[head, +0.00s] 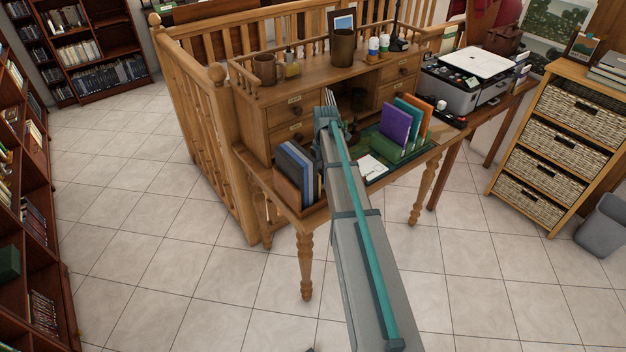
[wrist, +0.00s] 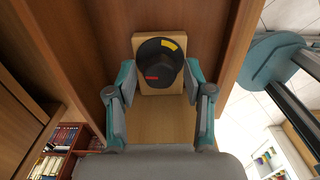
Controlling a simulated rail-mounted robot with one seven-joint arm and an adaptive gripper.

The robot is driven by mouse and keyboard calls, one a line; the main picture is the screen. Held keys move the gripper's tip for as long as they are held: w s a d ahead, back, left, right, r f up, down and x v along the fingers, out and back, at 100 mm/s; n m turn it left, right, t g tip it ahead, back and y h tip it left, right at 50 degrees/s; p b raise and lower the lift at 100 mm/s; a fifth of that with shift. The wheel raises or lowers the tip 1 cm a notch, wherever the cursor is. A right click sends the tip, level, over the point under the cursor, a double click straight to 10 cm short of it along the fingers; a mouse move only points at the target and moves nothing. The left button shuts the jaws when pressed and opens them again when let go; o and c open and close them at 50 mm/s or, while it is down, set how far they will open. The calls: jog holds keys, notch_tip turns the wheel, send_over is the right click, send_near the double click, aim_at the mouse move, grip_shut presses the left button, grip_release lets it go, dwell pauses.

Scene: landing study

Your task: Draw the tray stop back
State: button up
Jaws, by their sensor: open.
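In the wrist view a dark round knob (wrist: 158,65) with a yellow mark and a red mark sits on a pale wooden block (wrist: 152,130). I cannot tell for certain whether this is the tray stop. My gripper (wrist: 160,78) is open, with a teal and grey finger on each side of the knob.
Wooden panels flank the block closely on both sides in the wrist view. Blue books (head: 298,165) and coloured folders (head: 397,125) stand either side of my arm. A mug (head: 265,69) and pot (head: 342,47) stand on the hutch. A printer (head: 458,93) is to the right.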

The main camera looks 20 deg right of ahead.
jog(key=c, duration=0.8)
jog(key=shift+w+d+p, duration=0.2)
jog(key=shift+w+d, duration=0.15)
jog(key=shift+d, duration=1.15)
jog(key=shift+w+d+p, duration=0.15)
jog(key=shift+w+d, duration=0.25)
jog(key=shift+d, duration=1.1)
jog(key=shift+w+d+p, duration=0.2)
jog(key=shift+w+d, duration=0.15)
jog(key=shift+d, duration=1.15)
jog(key=o, duration=1)
jog(key=shift+r, duration=0.15)
jog(key=shift+r+p, duration=1.35)
jog(key=shift+r, duration=1.05)
